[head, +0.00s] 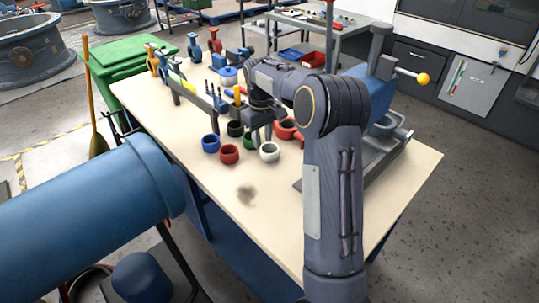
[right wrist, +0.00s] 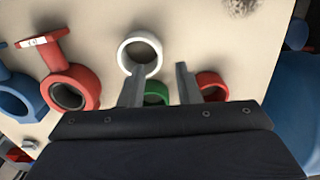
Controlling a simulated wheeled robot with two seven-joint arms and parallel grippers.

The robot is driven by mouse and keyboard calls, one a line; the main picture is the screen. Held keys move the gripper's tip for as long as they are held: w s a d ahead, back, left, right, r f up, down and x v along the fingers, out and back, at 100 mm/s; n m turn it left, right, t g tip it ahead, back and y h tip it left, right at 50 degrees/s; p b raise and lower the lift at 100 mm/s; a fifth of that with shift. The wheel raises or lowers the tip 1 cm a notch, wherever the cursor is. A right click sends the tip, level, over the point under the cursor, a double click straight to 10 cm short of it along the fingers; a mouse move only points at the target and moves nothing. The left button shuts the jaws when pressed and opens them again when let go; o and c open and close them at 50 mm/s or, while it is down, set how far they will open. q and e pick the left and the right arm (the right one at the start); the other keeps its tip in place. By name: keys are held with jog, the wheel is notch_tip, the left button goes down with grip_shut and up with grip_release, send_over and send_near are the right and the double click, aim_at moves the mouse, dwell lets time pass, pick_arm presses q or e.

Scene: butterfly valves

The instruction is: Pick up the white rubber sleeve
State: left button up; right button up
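The white rubber sleeve (head: 269,152) is a short open ring on the tabletop, nearest the front of a group of coloured sleeves. In the right wrist view the white sleeve (right wrist: 122,57) lies just beyond the tip of the left finger. My right gripper (head: 259,130) hangs over the sleeves, slightly behind the white one in the head view. In the right wrist view my right gripper (right wrist: 161,72) has its fingers apart, with a green sleeve (right wrist: 157,98) showing between them. Whether a finger touches the white sleeve cannot be told. My left gripper is not in view.
Blue (head: 211,143), red (head: 229,154) and black sleeves stand close by. A red valve body (right wrist: 88,85) lies beside the white sleeve. A blue bench press (head: 371,95) stands at the table's right. The wooden tabletop (head: 260,215) is bare toward its front.

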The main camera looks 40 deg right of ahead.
aim_at(263, 153)
notch_tip(263, 153, down, 7)
jog(key=shift+r+b, duration=0.2)
jog(key=shift+b, duration=0.15)
grip_shut()
